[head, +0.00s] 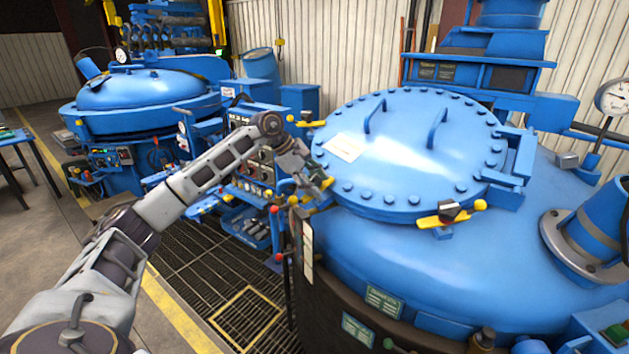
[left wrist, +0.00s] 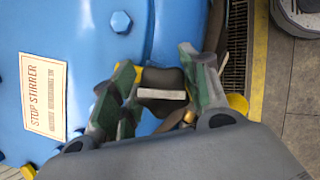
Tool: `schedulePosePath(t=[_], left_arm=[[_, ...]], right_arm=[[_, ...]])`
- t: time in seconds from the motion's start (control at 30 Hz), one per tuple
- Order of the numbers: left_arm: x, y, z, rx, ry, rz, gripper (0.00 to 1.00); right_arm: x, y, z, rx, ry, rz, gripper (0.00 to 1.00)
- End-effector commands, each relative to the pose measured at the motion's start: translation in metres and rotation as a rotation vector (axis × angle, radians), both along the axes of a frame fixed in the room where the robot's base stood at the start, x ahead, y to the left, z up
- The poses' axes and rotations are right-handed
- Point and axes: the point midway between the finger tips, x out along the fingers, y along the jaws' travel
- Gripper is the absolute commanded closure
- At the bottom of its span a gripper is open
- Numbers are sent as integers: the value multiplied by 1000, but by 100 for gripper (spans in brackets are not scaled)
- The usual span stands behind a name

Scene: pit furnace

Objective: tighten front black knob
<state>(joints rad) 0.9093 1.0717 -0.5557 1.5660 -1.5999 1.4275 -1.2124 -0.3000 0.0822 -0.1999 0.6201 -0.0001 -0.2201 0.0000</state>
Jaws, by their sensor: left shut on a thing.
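The large blue vessel lid (head: 410,150) has yellow-handled clamps with black knobs around its rim. My left gripper (head: 319,187) is at the lid's left edge, over one of these clamps. In the left wrist view its green-grey fingers (left wrist: 160,95) are shut on a black knob (left wrist: 160,80) with a pale edge. The clamp's yellow handle end (left wrist: 237,103) shows beside the fingers. In the head view the gripper mostly hides this knob. Another black knob (head: 449,210) sits on a yellow clamp at the lid's lower right. My right gripper is not in view.
A paper sign (head: 344,147) lies on the lid and reads "STOP STIRRER" in the wrist view. Another clamp (head: 307,118) is farther back on the rim. A control panel (head: 255,155) stands behind my left arm. Floor grating (head: 215,265) lies below. A gauge (head: 613,97) is at right.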

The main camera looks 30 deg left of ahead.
Motion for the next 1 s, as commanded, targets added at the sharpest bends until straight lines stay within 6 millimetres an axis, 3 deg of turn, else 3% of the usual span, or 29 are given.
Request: schedulePosePath(t=[0.43, 1.0], left_arm=[[-1, 0, 1, 94, -13, -223, 79], [-2, 0, 0, 113, -15, -266, 79]], right_arm=[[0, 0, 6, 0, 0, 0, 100], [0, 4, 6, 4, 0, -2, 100]])
